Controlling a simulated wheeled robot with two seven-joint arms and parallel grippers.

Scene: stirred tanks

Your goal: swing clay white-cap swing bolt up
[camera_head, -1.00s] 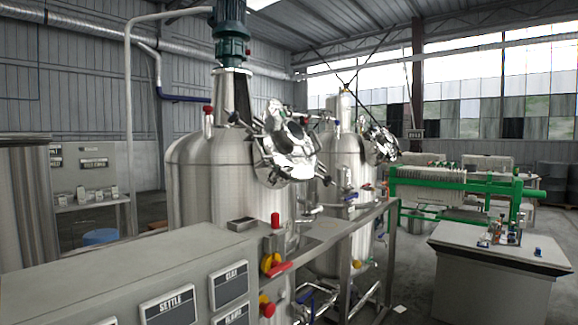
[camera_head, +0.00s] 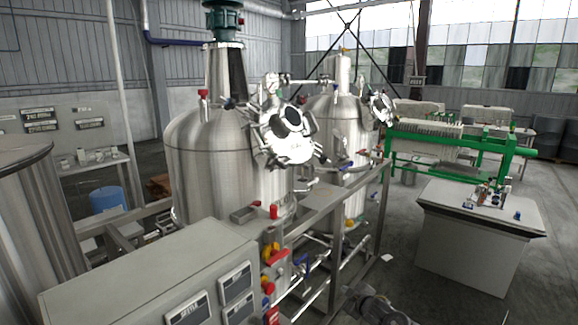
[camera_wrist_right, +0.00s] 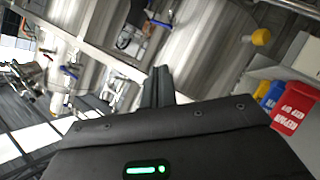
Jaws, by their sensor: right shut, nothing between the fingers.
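The near steel tank (camera_head: 205,165) stands left of centre in the head view. Its round hatch (camera_head: 288,135) is ringed by several small swing bolts, too small for me to tell cap colours or which is the white-cap one. A second tank (camera_head: 325,125) behind it has a similar hatch (camera_head: 381,108). In the right wrist view my right gripper (camera_wrist_right: 158,82) is shut and empty, its dark fingers pointing towards steel tank walls. My left gripper is not in view.
A grey control panel (camera_head: 165,275) fills the lower left. A steel frame (camera_head: 336,225) with piping runs along the tanks. A worktable (camera_head: 470,240) stands to the right, with a green filter press (camera_head: 450,150) behind it. Open floor lies between frame and worktable.

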